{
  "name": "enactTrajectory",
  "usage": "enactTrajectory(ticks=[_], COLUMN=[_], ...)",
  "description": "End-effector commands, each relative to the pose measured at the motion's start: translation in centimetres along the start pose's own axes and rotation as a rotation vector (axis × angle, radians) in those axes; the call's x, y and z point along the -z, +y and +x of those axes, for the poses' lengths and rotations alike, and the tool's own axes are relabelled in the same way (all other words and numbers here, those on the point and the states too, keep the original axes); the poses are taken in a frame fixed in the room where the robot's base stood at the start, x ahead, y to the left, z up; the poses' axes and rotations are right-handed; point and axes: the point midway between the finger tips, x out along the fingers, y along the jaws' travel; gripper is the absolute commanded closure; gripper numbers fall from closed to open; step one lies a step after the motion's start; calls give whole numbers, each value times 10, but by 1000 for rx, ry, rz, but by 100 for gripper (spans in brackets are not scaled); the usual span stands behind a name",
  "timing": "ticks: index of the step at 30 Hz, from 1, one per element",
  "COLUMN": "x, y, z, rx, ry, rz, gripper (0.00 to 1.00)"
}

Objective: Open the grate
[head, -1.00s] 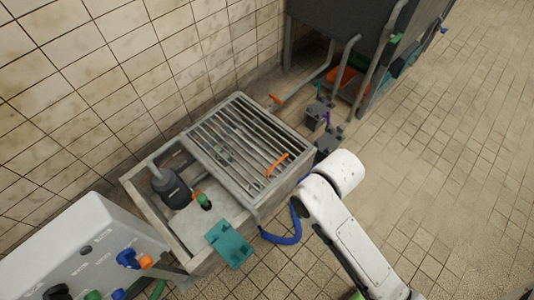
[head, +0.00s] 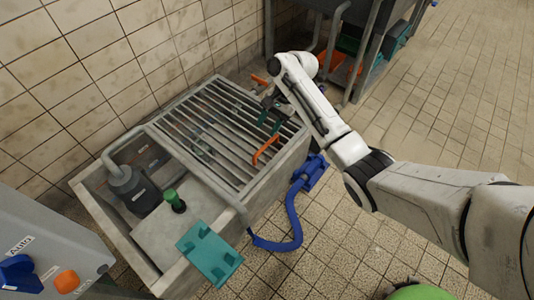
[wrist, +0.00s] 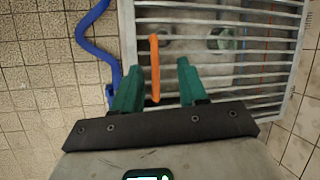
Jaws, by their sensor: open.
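The grate (head: 222,133) is a grey barred panel lying flat over the back part of a concrete sump box (head: 104,218). An orange handle (head: 266,149) stands on its near right edge. In the wrist view the handle (wrist: 154,68) shows between the two green fingers of my gripper (wrist: 159,66), apart from both and closer to the left one. The grate's bars (wrist: 220,55) run beyond the fingers. In the head view my gripper (head: 269,118) is open above the grate's right side, by the handle. My arm partly hides the grate's far right corner.
A dark pump (head: 133,190), a green-topped knob (head: 174,200) and a teal bracket (head: 208,253) are at the box's open front. A blue hose (head: 290,225) curves on the floor right of it. A tiled wall borders the left. Open tiled floor lies right.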

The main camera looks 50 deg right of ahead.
Motion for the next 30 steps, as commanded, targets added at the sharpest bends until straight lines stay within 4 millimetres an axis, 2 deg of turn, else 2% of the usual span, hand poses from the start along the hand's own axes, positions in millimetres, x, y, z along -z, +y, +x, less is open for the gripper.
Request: enactTrajectory(ticks=[1,3,6,11,24,30], x=[20,35,46,49,49,49], y=[7,12,17,19,20,19], z=[4,-1,-5,3,78,96], rx=[-2,-4,-7,-10,-9,-8], ry=[6,7,7,4,5,6], rz=[48,101,146,164,160,160], gripper=[58,58,58,58,58,58])
